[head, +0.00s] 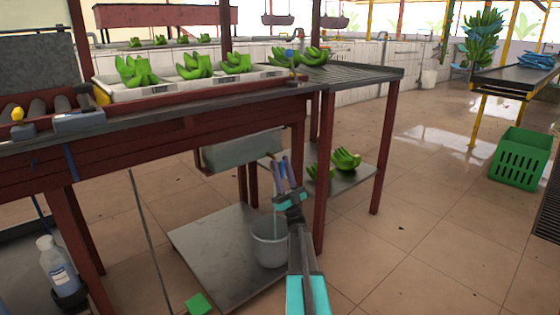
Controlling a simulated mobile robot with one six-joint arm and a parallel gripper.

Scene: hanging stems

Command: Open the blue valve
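A small blue part (289,53), which looks like the blue valve, sits at the back edge of the table beside green bananas. It is tiny in the head view, and its handle position cannot be made out. My gripper (279,160) points upward and away in front of the table, below the tabletop and well apart from the blue part. Its two grey-blue fingers stand slightly apart with nothing visible between them, so it looks open and empty.
The table (350,76) has dark red legs and a white tray (150,92) of green bananas. A grey bucket (268,250) stands on its lower shelf (205,250). A green crate (521,158) is at right. The tiled floor between is clear.

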